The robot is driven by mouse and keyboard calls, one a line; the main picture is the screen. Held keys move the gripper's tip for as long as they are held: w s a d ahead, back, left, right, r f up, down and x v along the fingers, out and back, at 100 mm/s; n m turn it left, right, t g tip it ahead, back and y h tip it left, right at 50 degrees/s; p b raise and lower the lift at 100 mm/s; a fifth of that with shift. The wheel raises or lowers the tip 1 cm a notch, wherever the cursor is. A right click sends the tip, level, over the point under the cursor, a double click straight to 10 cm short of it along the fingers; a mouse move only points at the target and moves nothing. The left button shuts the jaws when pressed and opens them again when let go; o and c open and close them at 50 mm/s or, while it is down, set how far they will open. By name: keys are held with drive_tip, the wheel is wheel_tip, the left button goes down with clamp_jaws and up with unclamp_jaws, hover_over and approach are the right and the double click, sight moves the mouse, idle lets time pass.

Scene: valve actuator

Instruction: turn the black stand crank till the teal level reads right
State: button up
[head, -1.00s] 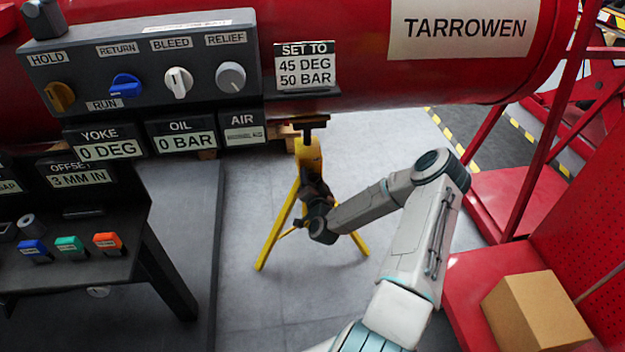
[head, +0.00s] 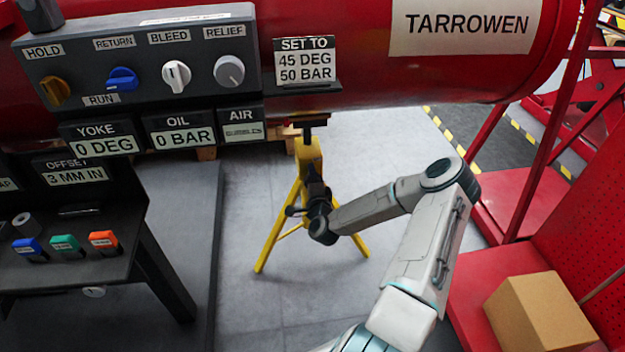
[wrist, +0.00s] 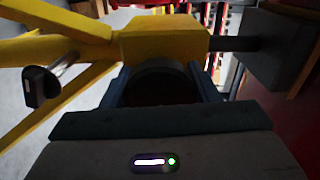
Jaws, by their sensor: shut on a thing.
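The yellow stand (head: 308,155) stands under the red cylinder; its yellow head (wrist: 165,38) fills the top middle of the wrist view. The black stand crank (wrist: 160,82) shows there as a dark round hub against the head, between my gripper's two bluish fingers. A thin arm with a black knob (wrist: 40,86) sticks out at the left. My gripper (wrist: 155,92) is shut on the hub; in the head view (head: 316,190) it is small and dark against the stand. I cannot make out a teal level. The offset display (head: 80,173) reads 3 MM IN.
The control panel (head: 140,60) hangs at upper left, with yoke 0 DEG and oil 0 BAR below it. A dark bench (head: 70,260) with coloured switches stands at left. A cardboard box (head: 540,312) sits on red steps at right. Grey floor (head: 250,290) around the stand is clear.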

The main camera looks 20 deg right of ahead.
drive_tip(key=shift+m, duration=0.3)
idle(0.4)
drive_tip(key=o, duration=1)
drive_tip(key=shift+s, duration=0.1)
drive_tip(key=p+v, duration=0.2)
drive_tip(key=v, duration=1.1)
drive_tip(key=shift+s+a+p, duration=0.15)
drive_tip(key=shift+s+p, duration=0.2)
drive_tip(key=shift+p, duration=0.05)
